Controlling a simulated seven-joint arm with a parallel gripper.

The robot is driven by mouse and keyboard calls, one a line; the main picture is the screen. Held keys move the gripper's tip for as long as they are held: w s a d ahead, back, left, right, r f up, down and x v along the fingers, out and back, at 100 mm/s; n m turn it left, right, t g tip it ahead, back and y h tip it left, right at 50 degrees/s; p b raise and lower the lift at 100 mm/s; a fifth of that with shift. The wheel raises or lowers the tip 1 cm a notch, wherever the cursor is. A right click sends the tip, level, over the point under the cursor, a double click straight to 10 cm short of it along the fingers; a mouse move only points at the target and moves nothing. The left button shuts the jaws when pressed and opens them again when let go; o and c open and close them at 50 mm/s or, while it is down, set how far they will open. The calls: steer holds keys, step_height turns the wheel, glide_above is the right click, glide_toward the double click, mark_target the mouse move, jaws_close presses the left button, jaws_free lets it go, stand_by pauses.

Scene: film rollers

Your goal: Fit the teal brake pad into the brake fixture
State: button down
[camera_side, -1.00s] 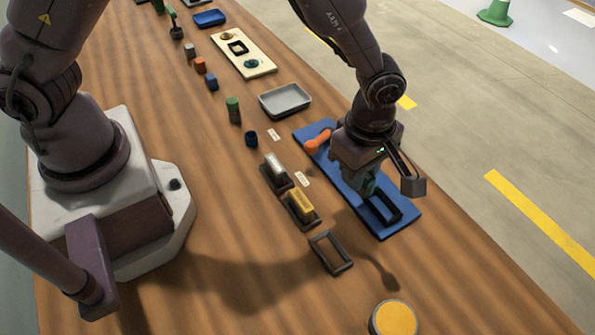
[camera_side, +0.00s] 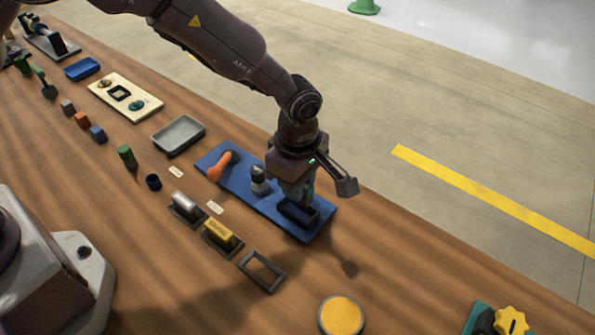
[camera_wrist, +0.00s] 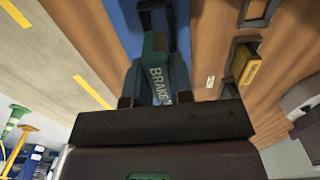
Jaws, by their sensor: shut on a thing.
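My gripper (camera_side: 302,198) is shut on the teal brake pad (camera_wrist: 158,75), with one finger on each side of it in the wrist view. The pad carries the word "BRAKE". In the side view only a small strip of the pad (camera_side: 309,188) shows below the gripper. The dark rectangular brake fixture (camera_side: 298,214) is at the near right end of the blue board (camera_side: 322,207). The pad's lower end is at or just above the fixture's opening. I cannot tell whether it is inside.
An orange-handled part (camera_side: 223,163) and a dark knob with a light top (camera_side: 259,180) stand on the board. Silver (camera_side: 184,203) and yellow (camera_side: 222,233) blocks sit in holders beside an empty dark frame (camera_side: 262,271). A grey tray (camera_side: 179,135) lies behind. A yellow disc (camera_side: 341,315) is in front.

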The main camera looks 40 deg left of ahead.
mark_target(298, 213)
steer(key=shift+f, duration=2.25)
steer(key=shift+f, duration=0.15)
steer(key=c, duration=0.5)
jaws_free()
steer(key=shift+r, duration=3.5)
